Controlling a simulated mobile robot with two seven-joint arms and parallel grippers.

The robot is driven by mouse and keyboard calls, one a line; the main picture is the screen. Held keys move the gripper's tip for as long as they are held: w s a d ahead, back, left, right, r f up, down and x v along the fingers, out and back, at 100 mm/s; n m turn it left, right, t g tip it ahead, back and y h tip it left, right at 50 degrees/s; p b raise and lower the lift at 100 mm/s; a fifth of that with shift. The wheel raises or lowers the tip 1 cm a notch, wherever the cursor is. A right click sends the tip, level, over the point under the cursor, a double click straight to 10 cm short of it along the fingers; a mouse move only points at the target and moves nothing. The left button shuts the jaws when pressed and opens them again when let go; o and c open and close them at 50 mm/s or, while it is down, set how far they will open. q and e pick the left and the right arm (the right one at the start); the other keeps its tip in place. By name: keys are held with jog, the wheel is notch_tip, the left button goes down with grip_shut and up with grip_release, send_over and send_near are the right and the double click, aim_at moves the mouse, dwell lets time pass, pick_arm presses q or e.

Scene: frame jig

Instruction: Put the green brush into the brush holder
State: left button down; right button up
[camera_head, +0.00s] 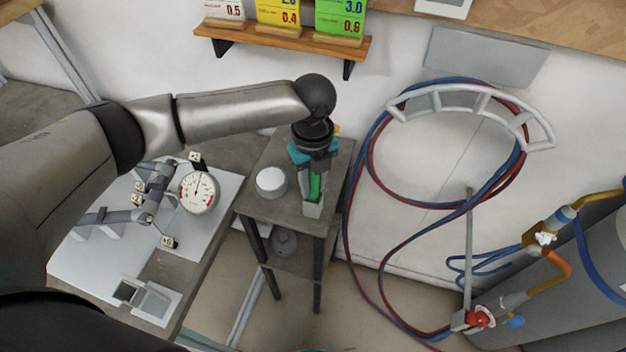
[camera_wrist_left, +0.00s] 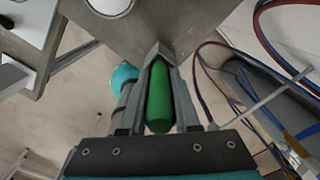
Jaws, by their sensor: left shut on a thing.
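The green brush (camera_head: 315,187) is held between the grey fingers of my left gripper (camera_head: 312,206), over the front part of a small dark side table. In the left wrist view the green brush (camera_wrist_left: 158,100) lies lengthwise between the two fingers (camera_wrist_left: 158,52), which are shut on it. A rounded teal piece (camera_wrist_left: 122,77) shows beside the left finger; I cannot tell what it is. I cannot clearly make out the brush holder; my arm and gripper cover part of the table top. My right gripper is not in view.
A white round container (camera_head: 271,182) stands on the side table (camera_head: 262,212), left of my gripper. A board with a dial gauge (camera_head: 198,192) is further left. Red and blue hoses (camera_head: 372,165) hang on the wall at right. A shelf with cards (camera_head: 283,42) is above.

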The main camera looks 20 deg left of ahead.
pick_arm(q)
jog(key=shift+f, duration=0.4)
jog(key=c, duration=0.6)
grip_release()
jog(key=shift+o, duration=0.2)
jog(key=shift+r, duration=0.1)
notch_tip(320, 180, up, 15)
jog(key=shift+p, duration=0.7)
